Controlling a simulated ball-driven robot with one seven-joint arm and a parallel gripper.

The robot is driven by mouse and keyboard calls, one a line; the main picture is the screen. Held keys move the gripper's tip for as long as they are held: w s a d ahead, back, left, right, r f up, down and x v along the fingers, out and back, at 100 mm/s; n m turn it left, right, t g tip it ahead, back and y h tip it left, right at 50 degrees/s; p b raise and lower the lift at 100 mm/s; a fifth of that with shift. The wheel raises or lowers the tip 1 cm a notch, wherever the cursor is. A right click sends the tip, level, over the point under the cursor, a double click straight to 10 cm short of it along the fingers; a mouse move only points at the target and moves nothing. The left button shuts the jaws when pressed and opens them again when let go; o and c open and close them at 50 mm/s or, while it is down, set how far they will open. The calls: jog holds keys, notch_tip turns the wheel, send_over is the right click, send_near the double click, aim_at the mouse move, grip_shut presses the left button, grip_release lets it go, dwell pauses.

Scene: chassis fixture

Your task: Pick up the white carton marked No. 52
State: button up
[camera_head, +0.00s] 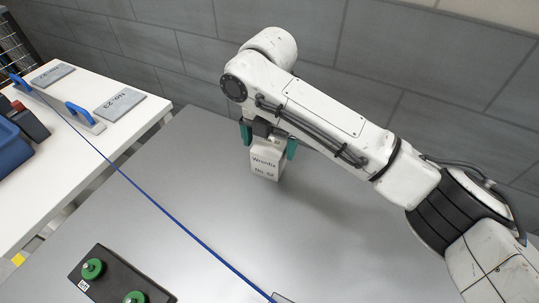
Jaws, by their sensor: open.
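The white carton (265,164) stands upright on the grey metal table, marked "Wrenfix No. 52" on the side facing me. My gripper (269,142) points down at the carton from above. Its green fingers are open, one at the upper left of the carton and one at its upper right. The top of the carton is partly hidden by my gripper. I cannot tell whether the fingers touch the carton.
A black block with green knobs (117,281) lies at the front left of the table. A blue cable (180,226) crosses diagonally. The white bench (75,150) at left bears grey plates, one marked No. 23 (119,103), and blue-handled tools. The table's middle is clear.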

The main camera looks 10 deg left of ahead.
jog(key=f, duration=0.5)
jog(key=shift+s+d+p, duration=0.1)
jog(key=shift+s+p, duration=0.1)
jog(key=shift+p, duration=0.15)
jog(key=shift+c, duration=0.3)
jog(key=c, duration=1)
jog(key=shift+r, duration=0.1)
jog(key=shift+c, duration=0.9)
jog(key=shift+r, duration=0.15)
